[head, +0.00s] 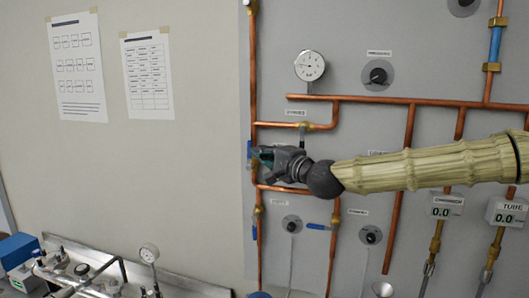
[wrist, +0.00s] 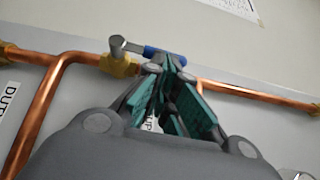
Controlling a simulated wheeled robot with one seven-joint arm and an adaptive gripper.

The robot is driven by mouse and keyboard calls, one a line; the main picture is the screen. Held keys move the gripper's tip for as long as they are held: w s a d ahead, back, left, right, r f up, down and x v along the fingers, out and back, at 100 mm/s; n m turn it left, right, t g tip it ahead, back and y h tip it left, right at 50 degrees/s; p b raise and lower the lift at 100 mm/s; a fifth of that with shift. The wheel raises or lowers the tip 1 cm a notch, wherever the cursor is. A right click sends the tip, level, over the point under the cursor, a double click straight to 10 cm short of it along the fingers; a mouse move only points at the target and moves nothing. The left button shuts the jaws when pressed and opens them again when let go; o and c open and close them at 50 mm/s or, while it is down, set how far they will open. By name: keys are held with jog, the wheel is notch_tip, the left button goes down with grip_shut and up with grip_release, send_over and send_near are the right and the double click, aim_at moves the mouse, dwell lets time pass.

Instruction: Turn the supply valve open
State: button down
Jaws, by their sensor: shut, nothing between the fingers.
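The valve has a brass body (wrist: 118,66), a grey stem and a blue lever (wrist: 160,52) lying roughly along its copper pipe. In the head view, the blue lever (head: 249,150) stands upright on the leftmost vertical pipe. My gripper (wrist: 170,63) is shut and empty, its teal-padded fingertips at the lever's free end. It comes in from the right in the head view (head: 258,154). I cannot tell whether the tips touch the lever. A label behind my fingers shows only a few letters, seemingly "UP".
Copper pipes (head: 408,125) run across the grey panel (head: 340,25), close around my gripper. A gauge (head: 309,66) sits above. Other blue-handled valves (head: 318,227) are below. The wall with two paper sheets (head: 148,75) at left is otherwise clear.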

jog(key=shift+a+b, duration=0.15)
jog(key=shift+b, duration=0.2)
jog(key=shift+w+a+r+b, duration=0.15)
jog(key=shift+w+r+b, duration=0.15)
jog(key=shift+b, duration=0.3)
jog(key=shift+s+r, duration=0.1)
